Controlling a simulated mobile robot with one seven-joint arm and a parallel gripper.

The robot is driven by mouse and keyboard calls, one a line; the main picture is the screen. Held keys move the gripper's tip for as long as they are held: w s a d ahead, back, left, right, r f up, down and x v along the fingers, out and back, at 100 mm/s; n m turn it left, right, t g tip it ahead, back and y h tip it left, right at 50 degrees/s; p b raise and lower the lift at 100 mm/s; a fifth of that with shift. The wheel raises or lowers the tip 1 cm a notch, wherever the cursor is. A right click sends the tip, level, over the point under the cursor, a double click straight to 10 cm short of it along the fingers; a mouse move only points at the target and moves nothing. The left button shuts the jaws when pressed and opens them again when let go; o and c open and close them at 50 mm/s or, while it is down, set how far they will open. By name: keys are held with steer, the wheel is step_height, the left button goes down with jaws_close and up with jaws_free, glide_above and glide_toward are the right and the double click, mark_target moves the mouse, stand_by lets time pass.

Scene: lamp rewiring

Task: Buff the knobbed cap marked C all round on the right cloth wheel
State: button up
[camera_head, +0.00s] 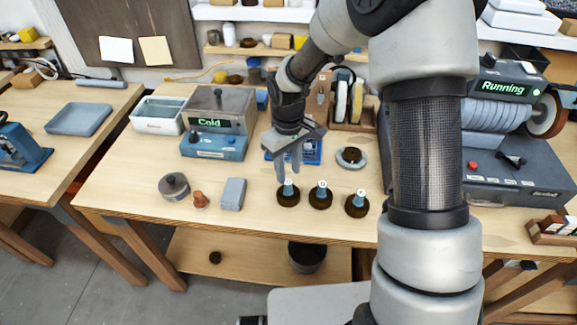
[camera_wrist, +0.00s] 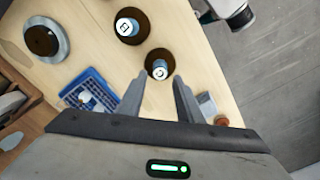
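Three dark round caps with blue-grey knobs stand in a row near the table's front edge. In the wrist view the cap marked C (camera_wrist: 160,70) stands upright just beyond my fingertips; it appears to be the leftmost one in the head view (camera_head: 289,198). My gripper (camera_head: 283,165) is open and empty above and behind it. In the wrist view its two fingers (camera_wrist: 158,86) are spread apart, roughly in line with the cap. The right cloth wheel (camera_head: 549,116) is on the right side of the grey machine, whose display reads "Running". My arm hides the machine's left part.
Another knobbed cap (camera_head: 320,198) stands close beside C, and a third (camera_head: 356,207) is farther right. A round grey dish (camera_head: 340,162) and a blue tray (camera_head: 311,155) lie behind. A grey block (camera_head: 233,194) and a red-brown knob (camera_head: 201,201) stand left. A box reads "Cold" (camera_head: 218,105).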

mark_target(288, 181)
steer(key=shift+f+b, duration=2)
steer(key=shift+f, duration=1.05)
jaws_close()
steer(key=shift+r+p, duration=2.1)
steer(key=shift+r, duration=0.95)
